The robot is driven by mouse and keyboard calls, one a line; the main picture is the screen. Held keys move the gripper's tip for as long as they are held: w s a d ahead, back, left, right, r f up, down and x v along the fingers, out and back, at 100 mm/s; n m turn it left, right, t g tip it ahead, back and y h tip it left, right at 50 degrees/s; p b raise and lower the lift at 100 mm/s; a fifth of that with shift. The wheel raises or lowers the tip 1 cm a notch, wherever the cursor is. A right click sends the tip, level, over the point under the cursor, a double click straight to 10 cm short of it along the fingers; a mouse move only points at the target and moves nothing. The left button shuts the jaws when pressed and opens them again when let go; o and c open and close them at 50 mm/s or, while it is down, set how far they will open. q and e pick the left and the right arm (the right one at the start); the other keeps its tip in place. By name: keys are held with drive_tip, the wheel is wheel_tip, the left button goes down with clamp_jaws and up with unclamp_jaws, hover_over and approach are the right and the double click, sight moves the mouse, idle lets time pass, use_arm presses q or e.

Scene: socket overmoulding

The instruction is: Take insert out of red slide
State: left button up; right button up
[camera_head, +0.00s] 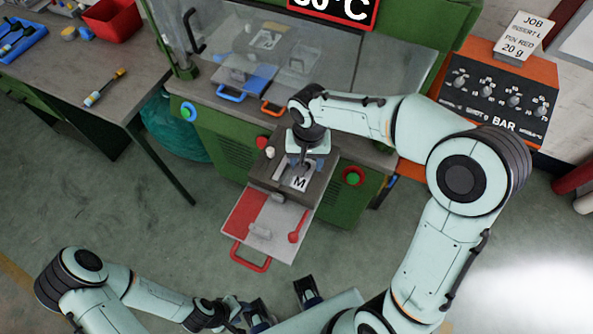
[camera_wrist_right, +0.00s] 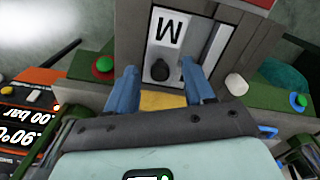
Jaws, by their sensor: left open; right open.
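The red slide (camera_head: 243,214) is pulled out at the front of the green machine, with its red handle (camera_head: 250,258) toward me. Behind it, in a dark grey block (camera_head: 264,182), sits a pale plate marked M (camera_head: 300,183), which looks like the insert. In the right wrist view the plate (camera_wrist_right: 176,38) has a dark round knob (camera_wrist_right: 160,69) at its near end. My right gripper (camera_wrist_right: 162,88) is open, its blue fingers either side of the knob's line; contact cannot be told. My left gripper (camera_head: 283,302) is open and empty, low in the head view, apart from the slide.
Buttons flank the block, including a green one (camera_head: 352,177). A blue-handled tray (camera_head: 245,80) is behind the clear guard. A workbench (camera_head: 75,75) stands left; the floor before it is clear.

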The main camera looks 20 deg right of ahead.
drive_tip(key=c, duration=1)
drive_tip(key=shift+w+r, duration=0.1)
idle(0.6)
